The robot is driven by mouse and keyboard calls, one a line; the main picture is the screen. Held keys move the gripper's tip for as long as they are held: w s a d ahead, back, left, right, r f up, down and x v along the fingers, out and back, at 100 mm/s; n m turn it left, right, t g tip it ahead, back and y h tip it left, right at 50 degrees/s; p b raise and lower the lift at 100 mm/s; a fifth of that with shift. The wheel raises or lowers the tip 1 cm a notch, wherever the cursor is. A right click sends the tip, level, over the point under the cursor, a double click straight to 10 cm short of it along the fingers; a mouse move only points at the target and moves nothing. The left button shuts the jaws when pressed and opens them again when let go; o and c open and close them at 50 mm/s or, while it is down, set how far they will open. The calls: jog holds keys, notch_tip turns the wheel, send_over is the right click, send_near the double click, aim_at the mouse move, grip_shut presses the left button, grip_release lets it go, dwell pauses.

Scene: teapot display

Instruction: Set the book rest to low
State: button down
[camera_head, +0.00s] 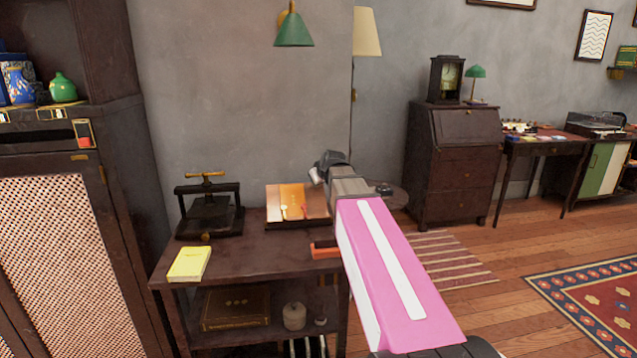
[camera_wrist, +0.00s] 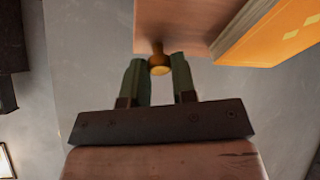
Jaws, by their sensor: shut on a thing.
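The book rest (camera_head: 316,205) stands at the back of the dark side table, tilted up, with an orange book (camera_head: 292,196) on it. In the wrist view its wooden board (camera_wrist: 180,22) fills the top middle, and the orange book (camera_wrist: 275,35) shows at the top right. My gripper (camera_wrist: 161,72) is shut on this knob, one green finger on each side. In the head view my arm reaches to the rest's right side, and the contact of fingers and knob is hidden.
The side table (camera_head: 260,250) also bears a dark press (camera_head: 208,212) at the left, a yellow book (camera_head: 189,264) at the front left and an orange-red item (camera_head: 324,250) beside my arm. A green lamp (camera_head: 293,32) hangs above. The table's front middle is clear.

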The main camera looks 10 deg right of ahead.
jog(key=shift+s+f, duration=0.1)
jog(key=shift+s, duration=0.2)
jog(key=c, duration=1)
grip_release()
jog(key=shift+o, duration=0.2)
jog(key=v, duration=1)
jog(key=shift+s+r, duration=0.25)
jog(key=shift+r, duration=0.1)
